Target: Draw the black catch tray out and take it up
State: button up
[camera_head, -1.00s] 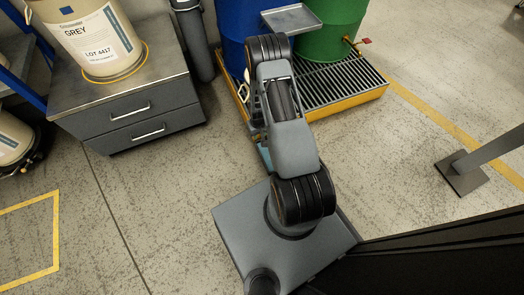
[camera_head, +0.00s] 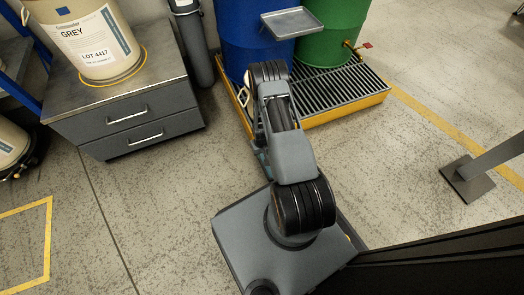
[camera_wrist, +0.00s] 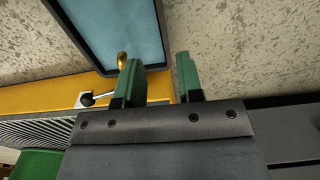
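The black catch tray (camera_wrist: 98,70) lies on the floor at the top of the wrist view, a dark rim around a flat blue inside. It is partly out of frame. In the head view only a small bluish piece (camera_head: 262,157) shows beside my arm, which hides the rest. My gripper (camera_wrist: 157,65) has two green fingers, spread apart, near the tray's lower right corner. I see nothing held between them, and cannot tell whether they touch the rim. A brass spout (camera_wrist: 121,60) shows just left of the left finger, over the tray's edge. My gripper is hidden in the head view.
A yellow grated pallet (camera_head: 346,108) carries a blue drum (camera_head: 240,38) and a green drum (camera_head: 340,28). A shallow grey tray (camera_head: 292,23) appears in front of them. A drawer cabinet (camera_head: 125,112) stands left, a post foot (camera_head: 467,180) right. Floor between cabinet and arm is clear.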

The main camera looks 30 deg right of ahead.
aim_at(262, 163)
notch_tip(262, 163, down, 12)
jog(key=b, duration=0.5)
jog(key=shift+r, duration=0.2)
jog(key=shift+c, duration=0.2)
grip_shut()
